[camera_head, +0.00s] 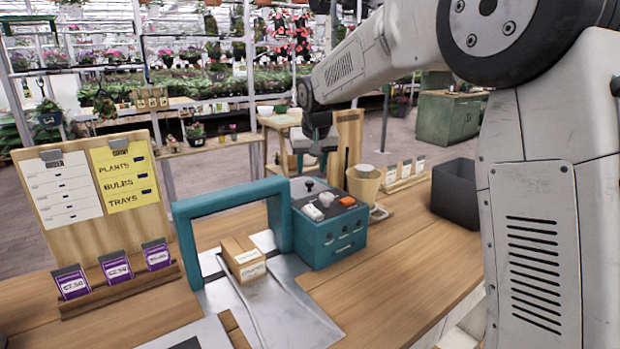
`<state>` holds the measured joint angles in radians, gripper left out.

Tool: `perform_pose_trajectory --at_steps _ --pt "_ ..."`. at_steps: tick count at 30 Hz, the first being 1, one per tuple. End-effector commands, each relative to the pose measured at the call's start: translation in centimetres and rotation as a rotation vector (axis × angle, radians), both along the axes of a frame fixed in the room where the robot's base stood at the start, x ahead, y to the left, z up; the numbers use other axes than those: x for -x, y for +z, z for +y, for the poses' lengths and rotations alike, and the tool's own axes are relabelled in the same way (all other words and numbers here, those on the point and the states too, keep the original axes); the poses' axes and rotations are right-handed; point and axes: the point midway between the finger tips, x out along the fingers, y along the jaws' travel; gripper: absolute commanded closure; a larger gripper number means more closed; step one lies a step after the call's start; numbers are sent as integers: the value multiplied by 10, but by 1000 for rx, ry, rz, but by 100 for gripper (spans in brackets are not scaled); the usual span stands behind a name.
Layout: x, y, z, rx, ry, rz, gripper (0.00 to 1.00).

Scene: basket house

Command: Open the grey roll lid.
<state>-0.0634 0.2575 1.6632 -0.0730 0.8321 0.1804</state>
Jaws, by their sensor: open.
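The teal machine (328,241) stands on the counter beside the teal arch. My arm covers much of the right side.
The teal arch (228,196) spans a metal chute with a small cardboard box (243,257) under it. A tan cup (363,182) and an upright wooden board (349,140) stand close behind the machine. A black bin (455,190) stands at right. Bare counter (400,255) lies between.

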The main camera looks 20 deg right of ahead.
Motion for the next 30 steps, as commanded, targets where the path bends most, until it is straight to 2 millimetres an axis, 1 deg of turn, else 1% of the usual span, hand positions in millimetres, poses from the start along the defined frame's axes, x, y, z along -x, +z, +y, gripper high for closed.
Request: perform_pose_trajectory --at_steps 1,3,9,13,19,20,21,23,24,25,30 --pt "-3 -9 -1 1 0 4 56" --pt "-7 -20 -1 1 0 3 56" --pt "-16 -40 -2 1 0 3 56" --pt "-18 -44 -2 0 0 0 56" --pt "-18 -45 -2 0 0 0 56" --pt "-18 -45 -2 0 0 0 59" --pt "-18 -45 -2 0 0 1 70" --pt "-18 -45 -2 0 0 1 86" --pt "-18 -45 -2 0 0 1 98" --pt "-18 -45 -2 0 0 1 100" --pt "-17 -44 -3 1 -2 4 100"
